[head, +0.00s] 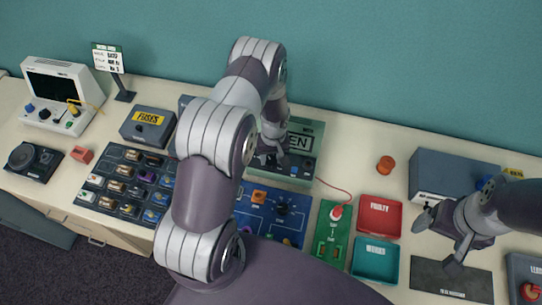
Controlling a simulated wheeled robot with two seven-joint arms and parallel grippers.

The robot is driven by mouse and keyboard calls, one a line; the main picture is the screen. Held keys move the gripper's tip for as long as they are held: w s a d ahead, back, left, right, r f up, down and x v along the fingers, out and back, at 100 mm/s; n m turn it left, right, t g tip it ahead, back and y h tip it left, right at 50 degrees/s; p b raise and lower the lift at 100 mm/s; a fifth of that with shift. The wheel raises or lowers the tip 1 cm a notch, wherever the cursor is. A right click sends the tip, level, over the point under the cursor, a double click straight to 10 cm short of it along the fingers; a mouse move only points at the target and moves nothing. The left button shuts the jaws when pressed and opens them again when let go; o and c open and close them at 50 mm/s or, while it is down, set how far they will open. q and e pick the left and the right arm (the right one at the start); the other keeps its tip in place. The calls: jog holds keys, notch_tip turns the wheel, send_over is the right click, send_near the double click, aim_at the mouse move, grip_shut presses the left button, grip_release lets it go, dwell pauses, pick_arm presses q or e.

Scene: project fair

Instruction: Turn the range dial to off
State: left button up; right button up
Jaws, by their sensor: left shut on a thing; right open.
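The green bench meter (312,130) stands at the back middle, its display partly hidden by my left arm and the letters "EN" showing. My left gripper (270,160) is at the left part of the meter's lower front panel, shut on what appears to be the range dial. The dial itself is hidden behind the fingers, so its pointer and markings cannot be read. My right gripper (438,238) is open and empty over the right side of the table, above and beside the dark mat.
A blue board (262,221) with a black knob lies in front of the meter. A red tray (379,216), a teal tray (375,260) and a green switch board (330,232) are to its right. A fuse box (147,126) and a parts organiser (125,184) stand left. A dark mat (450,279) lies front right.

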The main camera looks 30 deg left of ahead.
pick_arm(q)
jog(key=shift+s+m, duration=0.15)
jog(key=shift+m, duration=0.15)
jog(key=shift+d+f+m+b, duration=0.1)
jog(key=shift+f+m+b, duration=0.05)
jog(key=shift+m+b, duration=0.8)
jog(key=shift+s+m+b, duration=0.1)
jog(key=shift+m+b, duration=0.3)
jog(key=shift+m, duration=1.95)
jog(key=o, duration=0.9)
jog(key=shift+o, duration=0.8)
jog(key=shift+s+r, duration=0.15)
jog(key=shift+r, duration=0.1)
